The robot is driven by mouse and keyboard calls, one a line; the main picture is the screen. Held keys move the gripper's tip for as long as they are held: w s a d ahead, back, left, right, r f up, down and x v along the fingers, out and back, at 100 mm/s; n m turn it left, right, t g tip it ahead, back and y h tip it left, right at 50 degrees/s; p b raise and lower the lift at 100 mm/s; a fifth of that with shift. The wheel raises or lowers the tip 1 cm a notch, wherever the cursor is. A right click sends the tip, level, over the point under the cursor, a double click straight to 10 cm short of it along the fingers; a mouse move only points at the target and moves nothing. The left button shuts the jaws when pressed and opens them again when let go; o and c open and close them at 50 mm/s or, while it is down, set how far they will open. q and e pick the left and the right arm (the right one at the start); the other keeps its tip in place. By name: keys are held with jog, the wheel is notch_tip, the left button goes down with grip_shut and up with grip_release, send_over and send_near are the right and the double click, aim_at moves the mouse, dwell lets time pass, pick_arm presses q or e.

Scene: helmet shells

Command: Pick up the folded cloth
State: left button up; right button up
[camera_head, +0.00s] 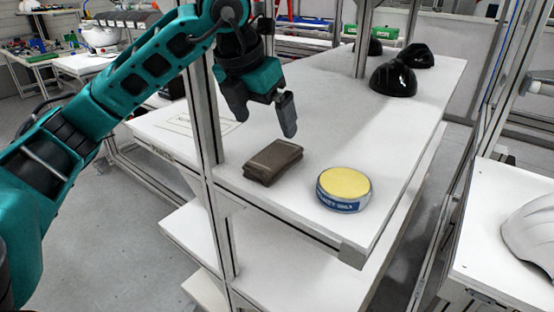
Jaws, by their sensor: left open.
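The folded cloth (273,162) is a brown-grey folded pad lying flat on the white shelf top, near its front edge. My left gripper (265,122) hangs from the teal arm that comes in from the left. It is above and a little behind the cloth, pointing down, with its two dark fingers apart and nothing between them. It does not touch the cloth. My right gripper is not in view.
A round tin (343,189) with a yellow top and blue label stands just right of the cloth. Black helmet shells (393,79) sit at the far end of the shelf top (330,115). A metal post (203,125) rises left of the cloth. A white shell (532,232) lies on the right table.

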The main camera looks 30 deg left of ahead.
pick_arm(q)
send_over(274, 154)
jog(key=s, duration=0.2)
notch_tip(274, 154, down, 4)
jog(key=shift+d+f, duration=0.1)
jog(key=x, duration=0.5)
jog(key=shift+s+f, duration=0.1)
jog(key=c, duration=1.1)
